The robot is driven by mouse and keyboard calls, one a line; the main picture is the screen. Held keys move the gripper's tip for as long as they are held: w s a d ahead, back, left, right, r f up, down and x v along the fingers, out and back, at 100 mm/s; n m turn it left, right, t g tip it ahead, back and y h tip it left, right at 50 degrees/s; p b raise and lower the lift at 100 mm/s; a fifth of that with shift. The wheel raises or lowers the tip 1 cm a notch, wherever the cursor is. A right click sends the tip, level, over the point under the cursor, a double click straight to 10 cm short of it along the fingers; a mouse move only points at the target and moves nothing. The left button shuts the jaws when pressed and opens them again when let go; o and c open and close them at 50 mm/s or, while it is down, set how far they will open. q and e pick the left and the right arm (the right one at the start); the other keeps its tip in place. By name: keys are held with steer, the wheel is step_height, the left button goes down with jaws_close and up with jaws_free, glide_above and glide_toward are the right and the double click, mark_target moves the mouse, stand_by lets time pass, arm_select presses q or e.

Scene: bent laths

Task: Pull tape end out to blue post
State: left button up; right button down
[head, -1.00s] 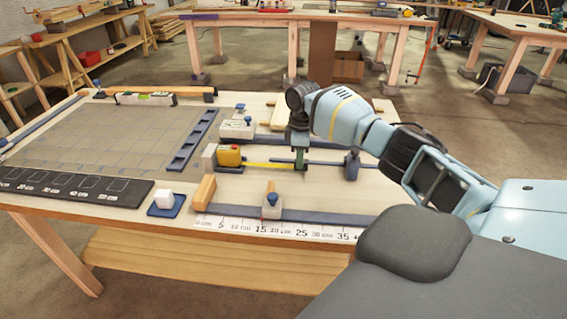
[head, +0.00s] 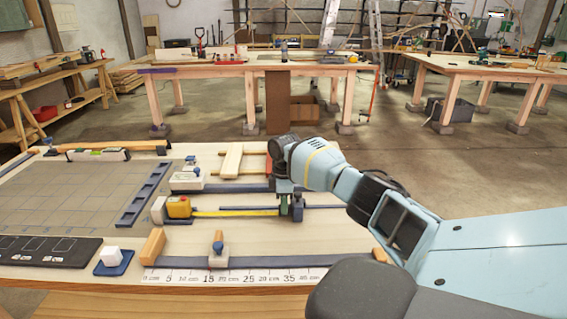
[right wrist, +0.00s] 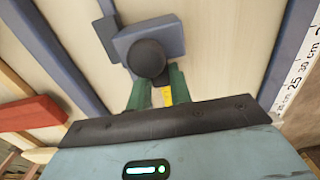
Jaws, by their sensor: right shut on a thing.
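The yellow tape case (head: 178,206) sits on the table against a pale block. The yellow tape (head: 235,212) runs straight out of it to the right. My right gripper (head: 287,208) has its green fingers shut on the tape end, which is mostly hidden between them. The blue post (head: 297,210) stands right beside the fingers, partly covered by them. In the right wrist view, the post's dark round top (right wrist: 148,58) is just ahead of the fingers (right wrist: 158,92), and a bit of yellow tape (right wrist: 167,96) shows between them. I cannot tell whether fingers and post touch. My left gripper is out of view.
A blue rail with a printed ruler (head: 240,276) lies along the table's front edge, with a small clamp block (head: 218,255) on it. A white block with a blue knob (head: 186,178) stands behind the tape case. A white cube (head: 110,257) sits on a blue pad.

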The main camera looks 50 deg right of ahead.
steer(key=c, duration=1.2)
jaws_free()
steer(key=shift+c, duration=0.2)
steer(key=shift+r, duration=3.9)
